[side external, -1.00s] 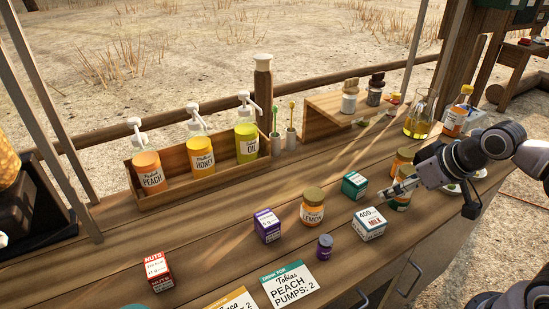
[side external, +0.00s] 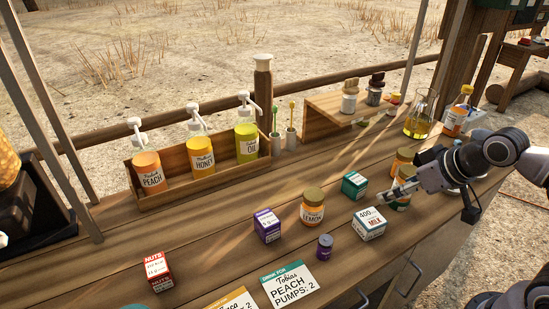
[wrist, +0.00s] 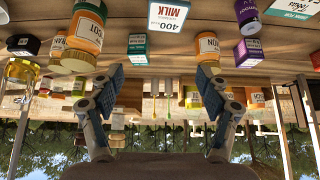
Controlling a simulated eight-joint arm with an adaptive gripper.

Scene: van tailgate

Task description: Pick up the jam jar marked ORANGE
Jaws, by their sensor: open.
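My gripper (side external: 388,194) is open and empty, at the right of the counter by the milk carton. In the wrist view, which is upside down, its two fingers (wrist: 161,75) are spread with nothing between them. A gold-lidded jar with an orange label (side external: 403,160) stands just behind my gripper. In the wrist view a jar (wrist: 57,44) shows part of a word like "RAN", partly covered by a nearer jar (wrist: 88,28). That nearer jar (side external: 402,201) is partly hidden by my gripper in the side view. The lemon jar (side external: 313,207) stands further left.
The milk carton (side external: 369,224) and a green box (side external: 354,185) stand close left of my gripper. A purple box (side external: 267,225) and small purple jar (side external: 325,246) are further left. A flask (side external: 420,114) and bottle (side external: 457,112) stand behind.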

